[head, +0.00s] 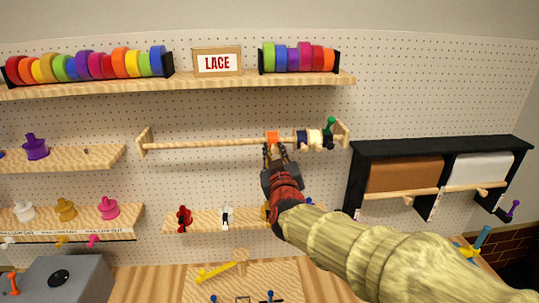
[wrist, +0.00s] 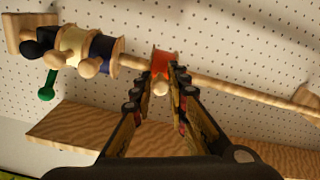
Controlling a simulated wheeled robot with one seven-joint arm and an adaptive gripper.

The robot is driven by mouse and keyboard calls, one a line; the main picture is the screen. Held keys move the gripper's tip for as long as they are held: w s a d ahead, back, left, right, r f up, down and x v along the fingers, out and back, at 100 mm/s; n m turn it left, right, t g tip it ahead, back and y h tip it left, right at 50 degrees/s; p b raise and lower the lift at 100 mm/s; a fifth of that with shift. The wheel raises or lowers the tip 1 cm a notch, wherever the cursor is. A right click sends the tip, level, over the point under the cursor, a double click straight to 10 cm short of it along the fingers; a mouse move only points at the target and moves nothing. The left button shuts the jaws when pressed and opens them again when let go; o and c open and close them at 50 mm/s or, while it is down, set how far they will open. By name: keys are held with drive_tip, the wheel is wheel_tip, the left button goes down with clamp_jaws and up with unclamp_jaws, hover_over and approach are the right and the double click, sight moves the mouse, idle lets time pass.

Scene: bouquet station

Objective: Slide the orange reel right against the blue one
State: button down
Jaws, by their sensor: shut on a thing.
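The orange reel (head: 272,137) sits on a wooden rod (head: 205,144) mounted across the pegboard; it also shows in the wrist view (wrist: 163,62). My gripper (head: 276,152) is at the orange reel from the front, its fingers either side of the reel's light wooden knob in the wrist view (wrist: 158,86). The blue reel (head: 302,138) is on the same rod to the right in the head view, and to the left in the wrist view (wrist: 101,47). A short stretch of bare rod separates the two reels. My fingers partly hide the orange reel.
A cream reel (head: 315,137) and a black reel (head: 327,139) stand beyond the blue one, by the rod's right bracket (head: 342,134). A green handle (head: 330,125) sticks up there. A wooden shelf (wrist: 75,128) lies below the rod. The rod's left part is bare.

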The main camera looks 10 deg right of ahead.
drive_tip(key=shift+r, duration=0.1)
drive_tip(key=c, duration=1.7)
unclamp_jaws()
drive_tip(key=shift+w, duration=0.15)
drive_tip(key=s, duration=1.2)
drive_tip(key=shift+a, duration=0.2)
